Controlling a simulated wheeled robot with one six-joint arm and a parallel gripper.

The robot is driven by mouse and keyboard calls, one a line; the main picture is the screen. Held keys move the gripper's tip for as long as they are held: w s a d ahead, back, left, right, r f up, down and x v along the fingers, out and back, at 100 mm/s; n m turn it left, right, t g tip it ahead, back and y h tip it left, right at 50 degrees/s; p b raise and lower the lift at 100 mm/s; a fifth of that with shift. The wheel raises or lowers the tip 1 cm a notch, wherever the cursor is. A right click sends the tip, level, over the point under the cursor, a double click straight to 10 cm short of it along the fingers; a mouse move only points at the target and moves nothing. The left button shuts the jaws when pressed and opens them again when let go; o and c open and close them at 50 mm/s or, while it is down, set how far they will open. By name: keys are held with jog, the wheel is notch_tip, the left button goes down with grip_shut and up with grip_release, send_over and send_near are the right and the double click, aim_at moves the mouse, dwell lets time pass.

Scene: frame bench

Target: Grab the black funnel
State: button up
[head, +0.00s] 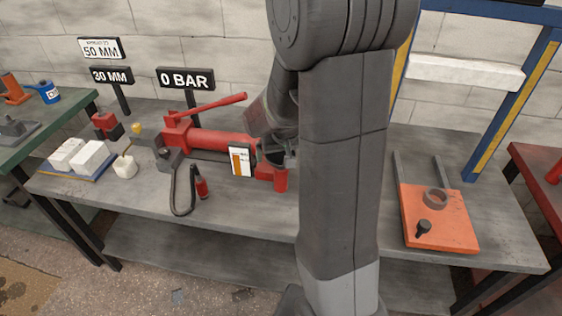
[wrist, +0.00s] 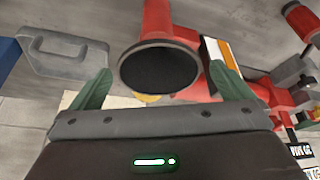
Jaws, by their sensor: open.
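The black funnel (wrist: 158,70) shows in the wrist view as a round dark mouth with a grey rim, against a red post of the pump. My gripper (wrist: 161,75) is open, its two green fingers apart on the left and right of the mouth. I see no clear contact with the fingers. In the head view my gripper (head: 278,155) is by the right end of the red pump (head: 218,142). My arm largely hides that spot, and I cannot make out the funnel there.
A white and orange card (head: 241,160) stands close beside the gripper. A red lever (head: 215,105) rises over the pump, and a black hose (head: 175,190) hangs in front. An orange plate (head: 455,232) and blue frame (head: 505,100) are at right. White blocks (head: 93,157) sit at left.

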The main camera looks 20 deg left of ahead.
aim_at(280, 161)
jog(key=shift+x, duration=2.3)
jog(key=shift+w, duration=0.1)
jog(key=shift+r, duration=0.1)
jog(key=c, duration=1)
